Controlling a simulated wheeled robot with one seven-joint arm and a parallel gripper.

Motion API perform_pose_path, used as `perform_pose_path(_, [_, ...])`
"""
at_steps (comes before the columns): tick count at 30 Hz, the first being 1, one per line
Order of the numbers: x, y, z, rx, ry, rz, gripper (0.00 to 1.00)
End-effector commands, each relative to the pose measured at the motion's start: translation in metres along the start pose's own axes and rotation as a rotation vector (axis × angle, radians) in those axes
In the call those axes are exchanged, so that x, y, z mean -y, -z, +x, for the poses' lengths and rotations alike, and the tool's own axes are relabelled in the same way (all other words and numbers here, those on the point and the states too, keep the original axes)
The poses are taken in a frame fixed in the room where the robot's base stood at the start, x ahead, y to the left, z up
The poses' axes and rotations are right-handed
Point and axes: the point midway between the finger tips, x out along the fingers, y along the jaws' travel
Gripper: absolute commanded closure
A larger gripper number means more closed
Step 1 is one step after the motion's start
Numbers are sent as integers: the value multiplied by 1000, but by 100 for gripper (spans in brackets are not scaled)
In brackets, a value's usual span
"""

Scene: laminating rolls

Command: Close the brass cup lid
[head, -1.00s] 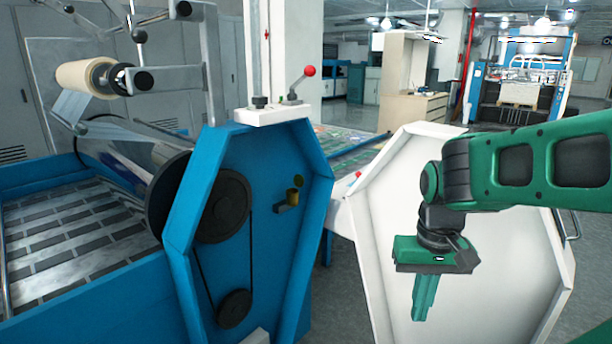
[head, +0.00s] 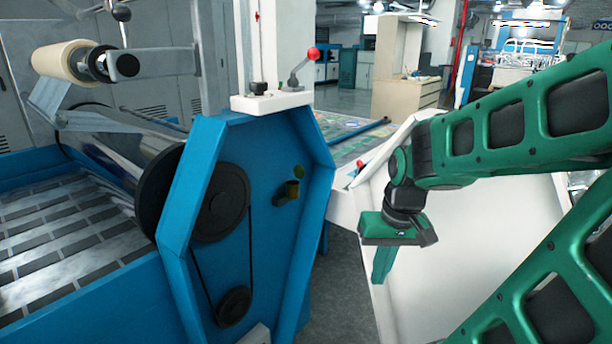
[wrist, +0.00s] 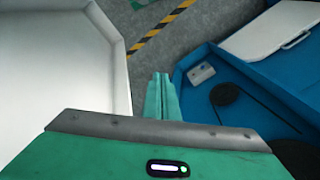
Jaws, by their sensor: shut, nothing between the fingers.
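My gripper (head: 381,279) points down, right of and lower than the cup, in front of the white panel and apart from both cup and lid. Its green fingers (wrist: 161,88) are together and empty in the wrist view. I cannot make out the cup in the wrist view.
The blue side panel (head: 270,240) carries black pulleys and a belt. A red-knobbed lever (head: 313,54) stands on top. The white panel (head: 470,240) is close behind my arm. A gap of grey floor (head: 335,285) lies between the panels.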

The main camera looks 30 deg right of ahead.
Motion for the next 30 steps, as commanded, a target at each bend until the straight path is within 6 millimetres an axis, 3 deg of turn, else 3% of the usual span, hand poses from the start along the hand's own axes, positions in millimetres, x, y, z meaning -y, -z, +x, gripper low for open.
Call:
perform_pose_path(3, [33,44,26,-84,111,-29,100])
perform_pose_path(7, [77,90,46,-188,282,-22,100])
perform_pose_path(11, [119,133,52,-293,484,42,100])
perform_pose_path(15, [149,181,42,-408,718,184,100])
perform_pose_path(20, [150,238,16,-541,976,433,100])
perform_pose_path(24, [122,279,-5,-637,1148,669,100])
perform_pose_path(30, [82,309,-19,-718,1273,895,100])
